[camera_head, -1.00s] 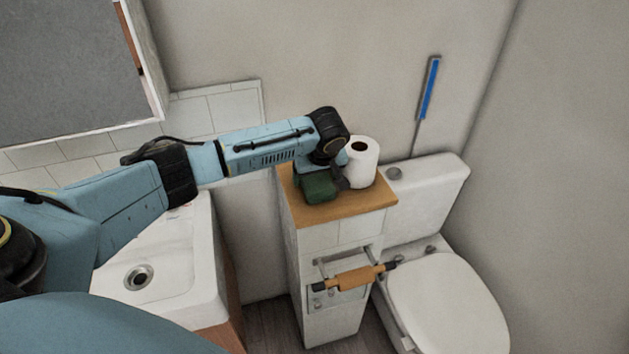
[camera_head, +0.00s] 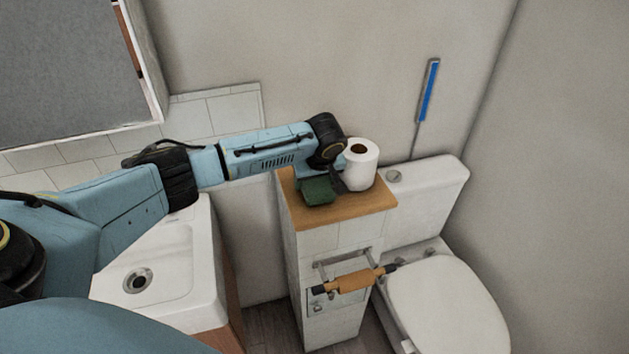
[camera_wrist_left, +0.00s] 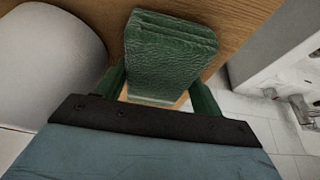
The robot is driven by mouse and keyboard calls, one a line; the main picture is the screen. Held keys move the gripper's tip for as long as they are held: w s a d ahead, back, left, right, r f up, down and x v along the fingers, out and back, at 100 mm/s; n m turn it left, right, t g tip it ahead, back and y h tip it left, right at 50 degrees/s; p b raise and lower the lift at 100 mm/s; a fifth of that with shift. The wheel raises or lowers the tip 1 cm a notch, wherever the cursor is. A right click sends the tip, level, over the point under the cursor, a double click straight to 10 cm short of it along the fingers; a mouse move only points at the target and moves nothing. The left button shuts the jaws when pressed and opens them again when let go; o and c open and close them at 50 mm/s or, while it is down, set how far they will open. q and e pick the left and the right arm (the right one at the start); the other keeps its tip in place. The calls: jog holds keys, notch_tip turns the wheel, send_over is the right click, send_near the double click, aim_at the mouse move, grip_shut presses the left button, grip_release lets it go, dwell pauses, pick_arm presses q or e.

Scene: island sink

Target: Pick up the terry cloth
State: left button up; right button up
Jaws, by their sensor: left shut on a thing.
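The terry cloth (camera_head: 318,191) is a dark green folded pad at the wooden top of the tiled cabinet. In the left wrist view the cloth (camera_wrist_left: 168,52) shows as a thick folded stack with a textured surface. My left gripper (camera_wrist_left: 163,88) is shut on it, with one finger on each side. In the head view the left gripper is mostly hidden behind my wrist and the cloth. I cannot tell whether the cloth still touches the wood. My right gripper is not in view.
A white toilet paper roll (camera_head: 361,165) stands close to the right of my left wrist. The wooden top (camera_head: 352,206) has a bare front strip. An orange-brown roll holder (camera_head: 352,281) sticks out below. The toilet (camera_head: 447,305) is right, the sink (camera_head: 165,270) left.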

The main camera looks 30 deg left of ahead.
pick_arm(q)
notch_tip(320, 180, up, 18)
jog(key=shift+f, duration=0.15)
dwell(0.3)
jog(key=o, duration=0.3)
jog(key=shift+c, duration=0.9)
